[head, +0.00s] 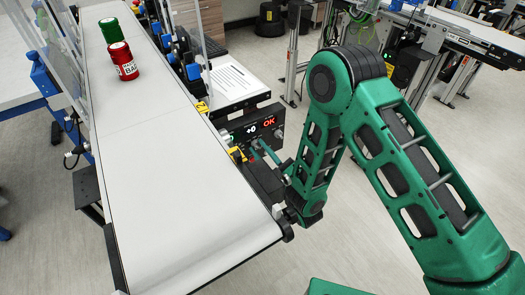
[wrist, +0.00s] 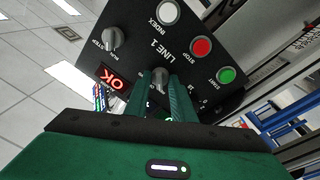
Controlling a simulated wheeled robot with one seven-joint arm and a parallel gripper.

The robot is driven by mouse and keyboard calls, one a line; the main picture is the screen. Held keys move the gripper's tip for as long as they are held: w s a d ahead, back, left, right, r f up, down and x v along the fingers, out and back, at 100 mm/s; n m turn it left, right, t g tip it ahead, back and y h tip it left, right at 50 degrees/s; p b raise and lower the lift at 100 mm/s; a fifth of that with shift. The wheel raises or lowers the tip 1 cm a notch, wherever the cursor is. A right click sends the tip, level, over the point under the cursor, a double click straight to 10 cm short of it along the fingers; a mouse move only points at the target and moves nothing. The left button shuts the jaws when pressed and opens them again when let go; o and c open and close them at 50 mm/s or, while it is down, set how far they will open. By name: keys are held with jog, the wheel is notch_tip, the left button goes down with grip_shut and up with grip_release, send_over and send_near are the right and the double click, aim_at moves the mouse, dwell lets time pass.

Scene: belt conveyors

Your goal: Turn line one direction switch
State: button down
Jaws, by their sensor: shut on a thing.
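The black line one control panel (wrist: 185,45) fills the upper middle of the wrist view, tilted, with "LINE 1" printed on it. My gripper (wrist: 160,82) is shut on a grey rotary knob (wrist: 159,76) just below that lettering, one green finger on each side. The fingers hide this knob's own markings, so its setting cannot be read. A second grey knob (wrist: 112,38), marked STEP and RUN, stands free to the left. In the head view, my gripper (head: 258,147) is at the front of the panel (head: 250,123), beside the conveyor; the knob is hidden there.
White INDEX (wrist: 168,11), red STOP (wrist: 201,47) and green START (wrist: 226,75) buttons are close to the fingers. A red OK display (wrist: 112,77) is lit. The conveyor belt (head: 160,150) carries a green can (head: 111,30) and a red can (head: 123,62) at its far end.

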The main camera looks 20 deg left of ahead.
jog(key=shift+w+f, duration=0.1)
dwell(0.4)
jog(key=c, duration=1.5)
grip_release()
